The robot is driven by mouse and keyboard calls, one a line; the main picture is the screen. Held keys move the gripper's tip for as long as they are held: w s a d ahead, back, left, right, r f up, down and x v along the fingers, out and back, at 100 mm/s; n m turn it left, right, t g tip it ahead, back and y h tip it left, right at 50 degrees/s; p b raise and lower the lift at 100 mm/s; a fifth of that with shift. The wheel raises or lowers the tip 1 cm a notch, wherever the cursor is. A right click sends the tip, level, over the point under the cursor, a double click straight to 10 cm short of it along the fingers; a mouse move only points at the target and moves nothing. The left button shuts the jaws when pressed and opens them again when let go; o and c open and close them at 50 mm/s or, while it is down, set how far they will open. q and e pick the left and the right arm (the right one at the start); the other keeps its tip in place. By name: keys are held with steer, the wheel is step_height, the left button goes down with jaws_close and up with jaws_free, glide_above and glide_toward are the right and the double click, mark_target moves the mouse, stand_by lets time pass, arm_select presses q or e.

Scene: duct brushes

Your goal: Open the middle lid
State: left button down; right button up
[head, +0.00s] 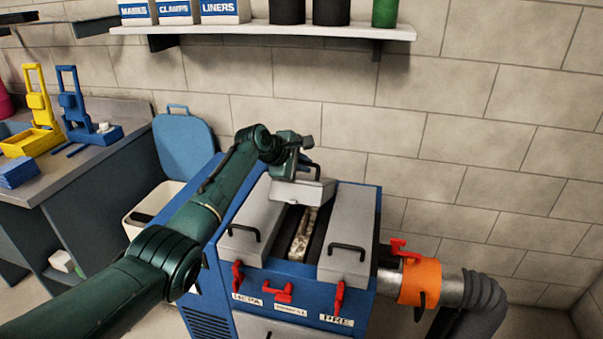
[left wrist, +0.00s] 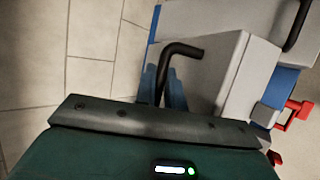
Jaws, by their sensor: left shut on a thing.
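The blue filter machine (head: 268,272) has three grey lids side by side. The middle lid (head: 298,192) is tilted up at the back, and the slot under it shows a dirty, mottled filter (head: 303,234). My left gripper (head: 312,166) is at the raised lid, shut on its black handle. In the left wrist view the blue fingers (left wrist: 165,92) are around the handle (left wrist: 182,50). The left lid (head: 248,225) and right lid (head: 350,230) lie closed, each with a black handle. The middle red latch (head: 279,291) lies sideways; the outer latches stand upright. My right gripper is not in view.
An orange collar (head: 418,281) with a red lever joins a grey hose (head: 478,300) at the machine's right. A white bin (head: 141,216) with a blue lid (head: 184,146) stands at left, beside a workbench (head: 85,160). A shelf (head: 270,31) runs above.

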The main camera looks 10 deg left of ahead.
arm_select(q)
steer(key=shift+w+r+g+b, duration=0.4)
steer(key=shift+w+r, duration=0.3)
steer(key=shift+w, duration=0.1)
steer(key=c, duration=1.5)
jaws_free()
